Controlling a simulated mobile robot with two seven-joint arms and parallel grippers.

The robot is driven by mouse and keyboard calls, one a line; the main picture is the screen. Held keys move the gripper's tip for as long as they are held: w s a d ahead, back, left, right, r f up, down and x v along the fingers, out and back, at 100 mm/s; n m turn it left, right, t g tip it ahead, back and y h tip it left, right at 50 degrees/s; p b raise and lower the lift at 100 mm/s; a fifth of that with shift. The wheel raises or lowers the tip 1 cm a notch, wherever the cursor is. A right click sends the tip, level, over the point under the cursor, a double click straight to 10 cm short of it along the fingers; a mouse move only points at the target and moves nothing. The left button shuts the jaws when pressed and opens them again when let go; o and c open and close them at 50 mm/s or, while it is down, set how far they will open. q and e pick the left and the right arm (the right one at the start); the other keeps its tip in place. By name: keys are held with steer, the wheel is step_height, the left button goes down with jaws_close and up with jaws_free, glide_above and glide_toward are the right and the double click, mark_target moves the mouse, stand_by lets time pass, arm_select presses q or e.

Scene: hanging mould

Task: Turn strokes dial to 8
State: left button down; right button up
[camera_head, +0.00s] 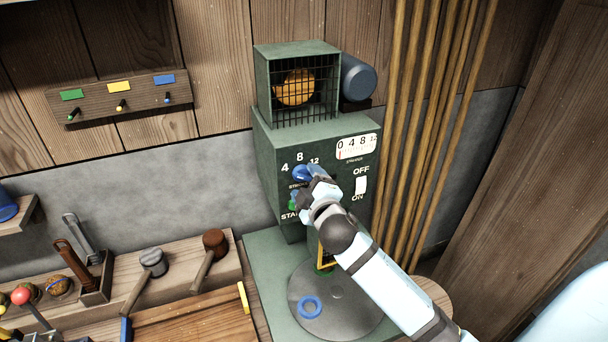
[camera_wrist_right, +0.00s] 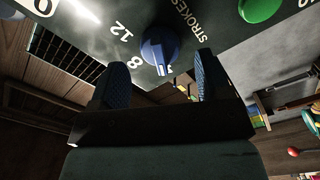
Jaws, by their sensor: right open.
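The blue strokes dial (camera_head: 301,173) is on the front of the green machine (camera_head: 270,150), below the printed 4, 8 and 12. In the right wrist view the dial (camera_wrist_right: 158,44) shows a white mark at its lower end, which appears to be close to the 4; the digit there is partly hidden. The printed 8 (camera_wrist_right: 135,64) is to the left of that mark. My right gripper (camera_head: 312,178) is at the dial, partly covering it in the head view. In the wrist view its fingers (camera_wrist_right: 160,72) are open, one on each side of the dial's lower end; contact cannot be told. My left gripper is out of view.
A green button (camera_head: 293,202) is just below the dial. A white OFF/ON switch (camera_head: 361,186) and a counter window (camera_head: 356,147) are to the right. A caged orange object (camera_head: 295,88) tops the machine. A round plate with a blue ring (camera_head: 310,307) lies below my arm.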

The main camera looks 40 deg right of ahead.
steer(key=shift+x, duration=1.05)
steer(key=c, duration=0.9)
